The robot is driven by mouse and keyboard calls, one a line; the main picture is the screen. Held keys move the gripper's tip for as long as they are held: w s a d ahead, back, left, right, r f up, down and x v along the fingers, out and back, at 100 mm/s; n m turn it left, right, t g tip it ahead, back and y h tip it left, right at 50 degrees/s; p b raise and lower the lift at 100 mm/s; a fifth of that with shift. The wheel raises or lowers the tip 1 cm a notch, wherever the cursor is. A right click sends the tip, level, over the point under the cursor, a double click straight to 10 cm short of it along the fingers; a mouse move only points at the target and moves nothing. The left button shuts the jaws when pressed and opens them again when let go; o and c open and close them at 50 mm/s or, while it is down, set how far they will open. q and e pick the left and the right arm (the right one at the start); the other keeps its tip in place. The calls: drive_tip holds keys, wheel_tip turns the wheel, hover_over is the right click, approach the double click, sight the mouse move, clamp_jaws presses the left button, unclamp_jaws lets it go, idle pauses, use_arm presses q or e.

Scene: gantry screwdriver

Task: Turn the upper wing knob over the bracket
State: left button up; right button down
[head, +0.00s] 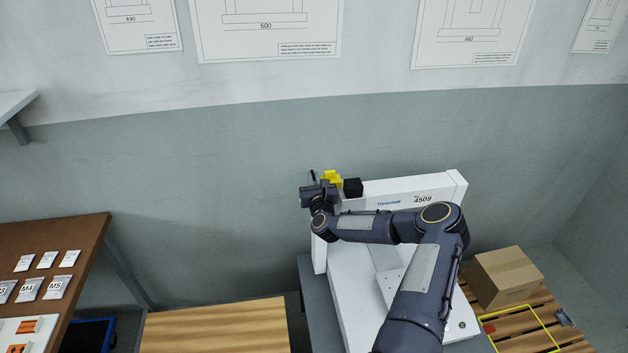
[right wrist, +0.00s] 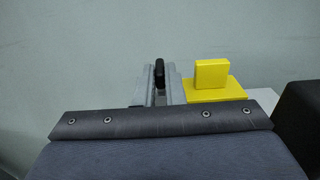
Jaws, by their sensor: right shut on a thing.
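The gantry (head: 400,192) is a white beam on a white body, with yellow parts and a black block at its left end. My right gripper (head: 308,193) is at that left end. In the right wrist view its grey fingers (right wrist: 160,90) are closed on a slim, upright black piece, which I take to be the wing knob (right wrist: 159,72). A yellow bracket (right wrist: 212,75), a plate with an upright tab, stands just right of the fingers, apart from them. The knob's lower part is hidden by my gripper body. My left gripper is not in view.
A black block (head: 353,187) sits right of the yellow parts. A wooden-topped table (head: 215,325) and a brown board with labels (head: 60,240) are at left. A cardboard box (head: 504,276) stands on a pallet at right.

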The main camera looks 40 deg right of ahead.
drive_tip(key=shift+w+a+f+m+g+h+b, duration=0.1)
drive_tip(key=shift+a+m+g+h+b, duration=0.05)
drive_tip(key=shift+m+g+h+b, duration=0.3)
drive_tip(key=shift+w+a+f+m+g+h+b, duration=0.15)
drive_tip(key=shift+m+h+b, duration=0.1)
drive_tip(key=shift+h+b, duration=0.3)
drive_tip(key=m+g+h+b, duration=0.2)
drive_tip(key=m+g+b, duration=0.1)
drive_tip(key=g+b, duration=0.1)
drive_tip(key=w+m+g+h+b, duration=0.1)
drive_tip(key=m+g+h+b, duration=0.1)
drive_tip(key=b, duration=0.5)
drive_tip(key=a+m+g+h+b, duration=0.1)
drive_tip(key=m+g+h+b, duration=0.2)
drive_tip(key=m+g+b, duration=0.1)
drive_tip(key=shift+w+f+g+b, duration=0.1)
drive_tip(key=shift+w+g+b, duration=0.1)
drive_tip(key=shift+g+b, duration=0.8)
drive_tip(key=m+g, duration=0.1)
drive_tip(key=m+g+b, duration=0.1)
drive_tip(key=g+b, duration=0.1)
drive_tip(key=g, duration=0.1)
drive_tip(key=shift+w+d+r+m, duration=0.15)
drive_tip(key=shift+r+m, duration=0.1)
drive_tip(key=shift+m, duration=0.15)
drive_tip(key=shift+b, duration=0.4)
drive_tip(key=shift+r+g, duration=0.15)
drive_tip(key=shift+g, duration=0.25)
drive_tip(key=c, duration=1.5)
unclamp_jaws()
